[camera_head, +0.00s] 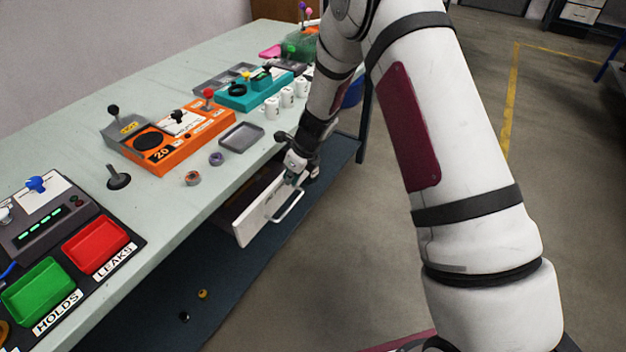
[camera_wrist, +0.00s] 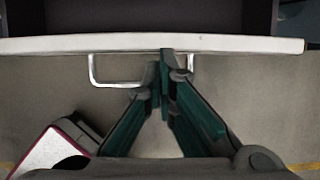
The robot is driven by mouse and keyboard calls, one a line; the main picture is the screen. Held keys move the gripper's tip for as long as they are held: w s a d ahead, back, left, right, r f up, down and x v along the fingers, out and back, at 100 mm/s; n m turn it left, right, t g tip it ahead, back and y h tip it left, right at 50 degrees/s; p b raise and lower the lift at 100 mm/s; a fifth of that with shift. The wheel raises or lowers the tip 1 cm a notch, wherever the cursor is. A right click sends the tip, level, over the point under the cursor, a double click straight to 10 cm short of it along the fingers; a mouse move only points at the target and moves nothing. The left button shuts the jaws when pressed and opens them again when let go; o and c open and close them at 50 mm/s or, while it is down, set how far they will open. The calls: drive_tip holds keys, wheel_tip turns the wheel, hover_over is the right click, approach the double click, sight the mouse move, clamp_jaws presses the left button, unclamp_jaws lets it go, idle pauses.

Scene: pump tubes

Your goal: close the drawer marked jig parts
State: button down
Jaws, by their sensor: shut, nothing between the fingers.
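A drawer with a pale front panel (camera_head: 256,213) hangs under the bench top and is pulled part way out. Its metal bar handle (camera_head: 288,206) faces the aisle. No marking on the panel is readable from here. In the wrist view the top edge of the front (camera_wrist: 60,44) runs across the picture, with the handle (camera_wrist: 92,72) below it. My gripper (camera_wrist: 162,62) is shut and empty, with its green fingertips at the drawer front by the handle; I cannot tell whether they touch. In the head view my gripper (camera_head: 292,178) is partly hidden beside the drawer's far end.
The bench top (camera_head: 215,190) overhangs the drawer. On it stand an orange unit (camera_head: 180,140), a teal unit (camera_head: 255,92), a grey tray (camera_head: 241,137), white cups (camera_head: 272,107) and red and green bins. A dark lower shelf (camera_head: 250,270) lies below. The floor at right is clear.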

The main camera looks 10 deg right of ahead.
drive_tip(key=shift+w+a+p, duration=0.45)
drive_tip(key=shift+w+a, duration=1.35)
drive_tip(key=shift+a, duration=0.05)
